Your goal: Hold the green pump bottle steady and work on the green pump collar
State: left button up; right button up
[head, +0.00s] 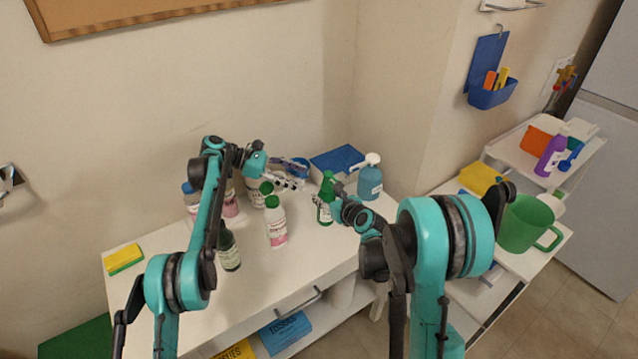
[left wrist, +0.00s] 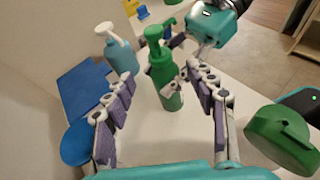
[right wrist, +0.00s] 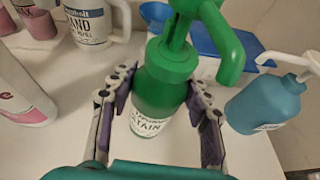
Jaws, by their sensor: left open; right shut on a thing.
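The green pump bottle (head: 325,212) stands upright on the white table near its back right, with a white label. Its green pump collar (right wrist: 171,60) sits at the neck, under the green pump head (left wrist: 154,35). My right gripper (right wrist: 161,88) is shut on the bottle's body below the collar, one finger on each side. My left gripper (head: 298,185) is open, just left of the bottle at about collar height. In the left wrist view its spread fingers (left wrist: 160,82) point at the bottle, which shows between and beyond them. Nothing is in the left fingers.
A blue pump bottle (head: 370,180) with a white pump stands close behind right, by a blue panel (head: 337,160). A green-capped white bottle (head: 276,225) and a dark bottle (head: 229,250) stand to the left. The table's front part is clear.

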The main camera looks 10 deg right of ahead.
aim_at(324, 184)
pick_arm(q)
jog(key=x, duration=0.7)
jog(key=shift+s+d, duration=0.1)
jog(key=shift+d, duration=0.1)
jog(key=shift+f, duration=0.1)
jog(key=c, duration=1.2)
